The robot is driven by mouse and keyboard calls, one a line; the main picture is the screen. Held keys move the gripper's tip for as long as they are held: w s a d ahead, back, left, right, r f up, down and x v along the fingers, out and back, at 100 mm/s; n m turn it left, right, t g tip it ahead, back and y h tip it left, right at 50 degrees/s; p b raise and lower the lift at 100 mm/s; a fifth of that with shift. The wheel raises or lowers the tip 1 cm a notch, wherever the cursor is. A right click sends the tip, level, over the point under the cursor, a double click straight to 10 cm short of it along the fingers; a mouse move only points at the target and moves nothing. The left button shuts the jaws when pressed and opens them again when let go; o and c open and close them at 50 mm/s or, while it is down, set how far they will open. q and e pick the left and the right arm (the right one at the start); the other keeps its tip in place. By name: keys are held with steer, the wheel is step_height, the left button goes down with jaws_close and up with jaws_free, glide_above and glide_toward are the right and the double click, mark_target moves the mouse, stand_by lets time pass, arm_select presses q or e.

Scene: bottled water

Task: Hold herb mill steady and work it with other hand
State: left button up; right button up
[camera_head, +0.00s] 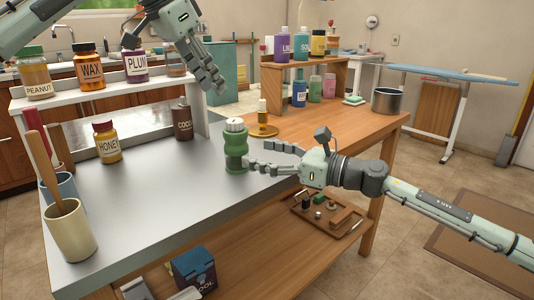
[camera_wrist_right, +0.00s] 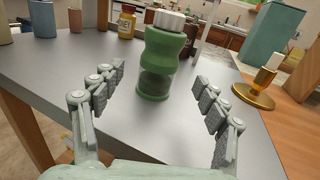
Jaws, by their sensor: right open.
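The herb mill (camera_head: 236,150) is a green, waisted bottle with a white ribbed cap. It stands upright on the grey metal worktop near its right end. My right gripper (camera_head: 262,156) is open, low at the right side of the mill. In the right wrist view the mill (camera_wrist_right: 160,60) stands ahead between the two spread fingers of the right gripper (camera_wrist_right: 158,98), apart from both. My left gripper (camera_head: 218,88) hangs above and to the left of the mill, empty, with its fingers pointing down and right; how far its fingers are apart is unclear.
A brass candle holder (camera_head: 262,131) stands just behind the mill. A cocoa bottle (camera_head: 182,118) and a honey jar (camera_head: 107,142) stand to the left under a white shelf (camera_head: 150,80) of jars. A cup (camera_head: 70,232) with a wooden utensil is at front left. The front worktop is clear.

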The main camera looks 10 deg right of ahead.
mark_target(247, 150)
steer(key=x, duration=0.7)
steer(key=shift+r, duration=0.1)
steer(key=c, duration=1.4)
steer(key=o, duration=0.7)
steer(key=c, duration=0.5)
